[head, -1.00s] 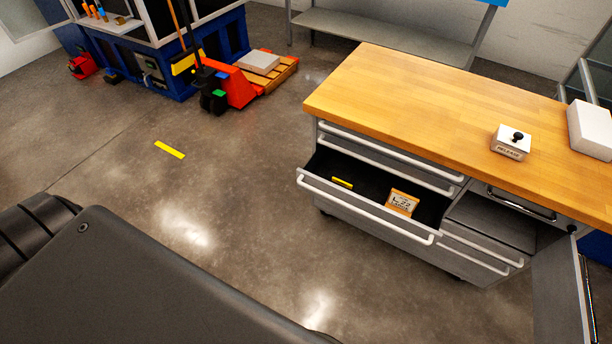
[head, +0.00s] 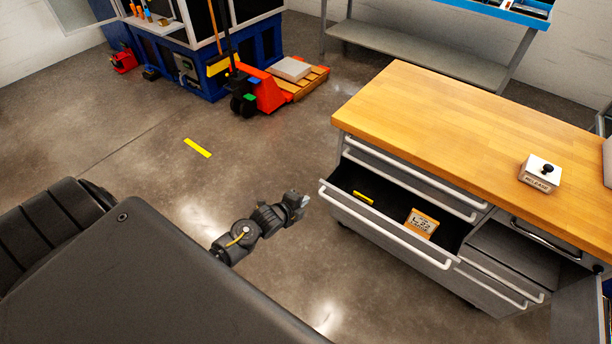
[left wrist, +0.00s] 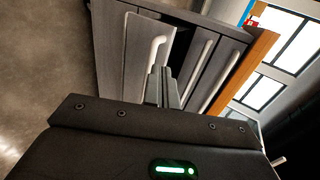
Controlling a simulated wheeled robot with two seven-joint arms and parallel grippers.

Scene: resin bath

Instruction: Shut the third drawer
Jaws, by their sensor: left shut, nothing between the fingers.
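The third drawer (head: 372,234) of the workbench cabinet stands open, pulled out past the two drawers above it. It has a long white bar handle. A yellow item (head: 363,197) and an orange-edged labelled box (head: 421,223) lie inside. My left gripper (head: 304,201) is in front of the cabinet, left of the drawer front and apart from it in the head view. In the left wrist view its two fingers (left wrist: 161,86) are together and empty, pointing toward the drawer front (left wrist: 139,50) near the handle's end. My right gripper is in neither view.
The wooden worktop (head: 440,120) carries a small box with a black knob (head: 540,173). A cabinet door (head: 577,308) stands open at the lower right. A red pallet jack (head: 270,92) stands at the back.

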